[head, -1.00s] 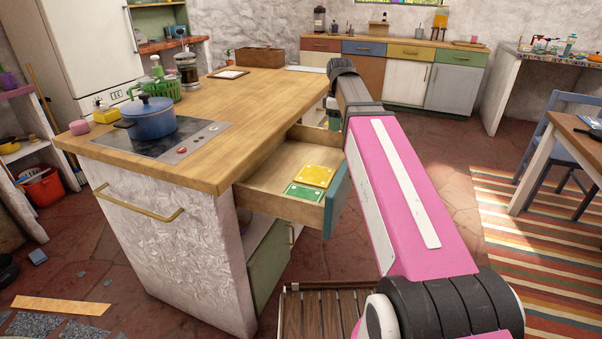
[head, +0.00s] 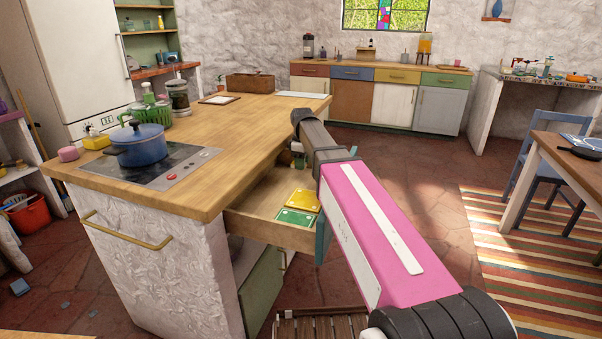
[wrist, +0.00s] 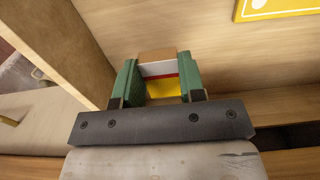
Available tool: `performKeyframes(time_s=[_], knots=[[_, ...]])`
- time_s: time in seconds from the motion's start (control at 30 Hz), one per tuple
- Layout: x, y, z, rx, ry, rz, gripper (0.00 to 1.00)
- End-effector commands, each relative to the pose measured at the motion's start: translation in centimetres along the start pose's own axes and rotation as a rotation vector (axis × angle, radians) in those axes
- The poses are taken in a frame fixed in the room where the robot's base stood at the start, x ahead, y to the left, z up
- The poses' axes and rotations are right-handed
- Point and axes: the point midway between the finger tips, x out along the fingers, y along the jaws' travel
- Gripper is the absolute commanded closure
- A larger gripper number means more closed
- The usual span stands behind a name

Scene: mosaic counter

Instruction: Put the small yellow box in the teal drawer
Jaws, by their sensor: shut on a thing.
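The teal drawer (head: 322,240) is pulled open from the wooden-topped island, and its pale wooden inside shows. My gripper (wrist: 162,84) has green fingers shut on the small yellow box (wrist: 163,90), which shows yellow, red and white bands with a brown face. In the wrist view the box is over the drawer's wooden floor, beside a wooden side wall (wrist: 75,45). I cannot tell whether it touches the floor. In the head view my arm reaches to the drawer's far part, and the held box is not clearly seen.
A flat yellow item (head: 304,200) and a flat green item (head: 296,217) lie in the drawer's near part. The yellow one also shows in the wrist view (wrist: 280,8). The island top (head: 230,125) overhangs the drawer. A blue pot (head: 138,145) stands on the hob.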

Motion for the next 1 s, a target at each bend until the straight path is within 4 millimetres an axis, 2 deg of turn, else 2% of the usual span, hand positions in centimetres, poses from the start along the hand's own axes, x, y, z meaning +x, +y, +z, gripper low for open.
performKeyframes(time_s=[0.17, 0.5, 0.87, 0.9, 0.93, 1.0], knots=[[0.6, 0.2, -0.5, 0.000, 0.000, 0.000, 0.89], [4.3, 0.1, -0.4, 0.000, 0.000, 0.000, 0.89], [4.6, 0.1, -0.4, 0.000, 0.000, 0.000, 0.89], [4.5, 0.1, -0.4, 0.000, 0.000, 0.000, 0.50], [4.5, 0.1, -0.4, 0.000, 0.000, 0.000, 0.40], [4.5, 0.1, -0.4, 0.000, 0.000, 0.000, 0.38]])
